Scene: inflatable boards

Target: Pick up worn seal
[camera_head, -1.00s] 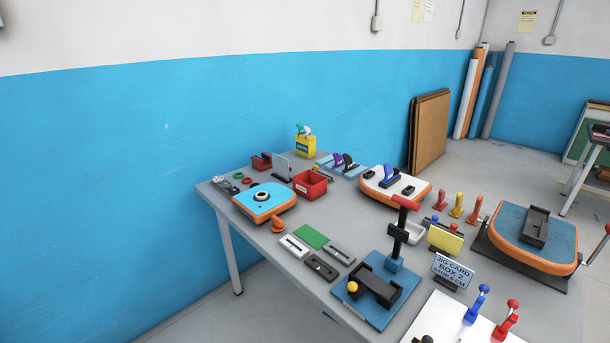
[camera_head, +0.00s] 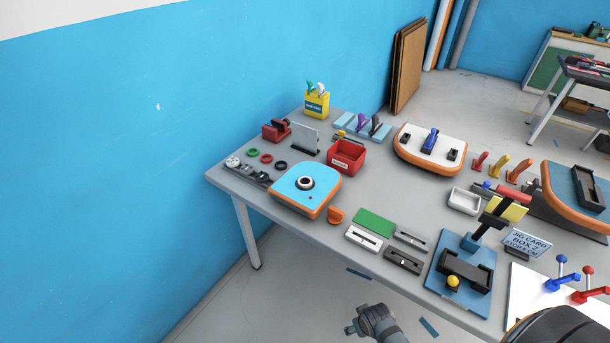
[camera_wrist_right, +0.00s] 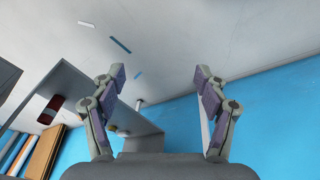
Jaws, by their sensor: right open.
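A green ring (camera_head: 253,153), a red ring (camera_head: 266,158) and a black ring (camera_head: 281,165) lie flat at the table's left end. I cannot tell which ring is the worn seal. A blue-topped orange board (camera_head: 306,187) beside them has a round valve with a dark ring (camera_head: 305,183). My right gripper (camera_head: 353,322) is off the table's front edge, low in the head view and well apart from the rings. In the right wrist view its two fingers (camera_wrist_right: 160,78) are spread with nothing between them. My left gripper is not in view.
Green and grey plates and a blue jig (camera_head: 460,272) lie along the front. Blue strips (camera_head: 430,327) lie on the floor.

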